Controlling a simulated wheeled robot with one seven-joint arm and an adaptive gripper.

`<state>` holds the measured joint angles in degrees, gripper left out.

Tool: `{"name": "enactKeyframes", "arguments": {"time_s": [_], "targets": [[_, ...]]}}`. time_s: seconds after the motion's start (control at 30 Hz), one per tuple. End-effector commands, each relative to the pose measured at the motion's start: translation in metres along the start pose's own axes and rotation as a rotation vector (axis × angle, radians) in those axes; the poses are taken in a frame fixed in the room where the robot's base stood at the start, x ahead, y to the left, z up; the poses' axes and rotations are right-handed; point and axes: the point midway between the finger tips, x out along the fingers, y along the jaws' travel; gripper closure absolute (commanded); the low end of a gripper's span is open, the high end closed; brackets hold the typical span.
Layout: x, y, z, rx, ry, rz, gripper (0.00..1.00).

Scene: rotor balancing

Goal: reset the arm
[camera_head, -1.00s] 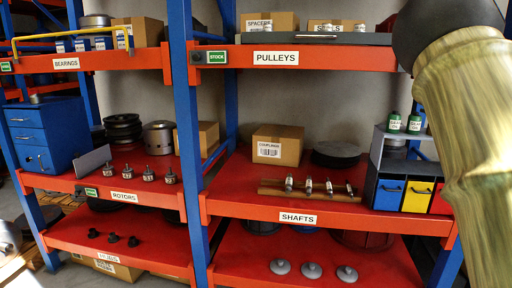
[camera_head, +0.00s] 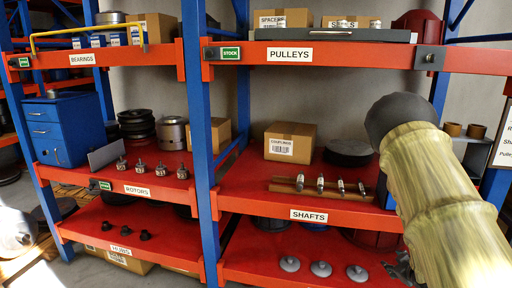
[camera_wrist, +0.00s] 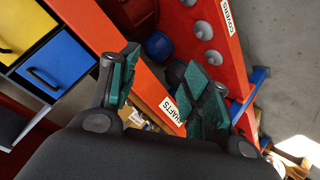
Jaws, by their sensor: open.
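My arm comes in at the right of the head view, in front of the shelf rack, and covers part of its right end. My gripper shows in the wrist view (camera_wrist: 165,90), with its two green-padded fingers spread apart and nothing between them. Behind the fingers in that view lies the red shelf edge with the SHAFTS label (camera_wrist: 178,109). In the head view only a small dark part of the gripper shows at the lower right, beside the arm, and the fingertips cannot be made out there.
The red shelf (camera_head: 240,180) carries several shafts on a wooden rack (camera_head: 330,190) and a couplings box (camera_head: 290,142). Several grey covers lie on the lower shelf (camera_head: 250,262). Yellow (camera_wrist: 22,27) and blue (camera_wrist: 60,65) bins stand close left of the gripper in the wrist view.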

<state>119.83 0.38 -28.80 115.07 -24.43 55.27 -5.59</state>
Motion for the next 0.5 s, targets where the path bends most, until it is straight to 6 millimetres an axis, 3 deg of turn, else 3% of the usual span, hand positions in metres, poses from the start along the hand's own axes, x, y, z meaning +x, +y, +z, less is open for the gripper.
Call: {"name": "enactKeyframes", "arguments": {"time_s": [0.03,0.27,0.5], "targets": [[-0.002,-0.026,0.019,0.033,-0.038,-0.021,0.52],[-0.026,-0.134,0.094,0.173,-0.216,-0.104,0.52],[-0.079,-0.242,0.163,0.304,-0.422,-0.189,0.52]]}}
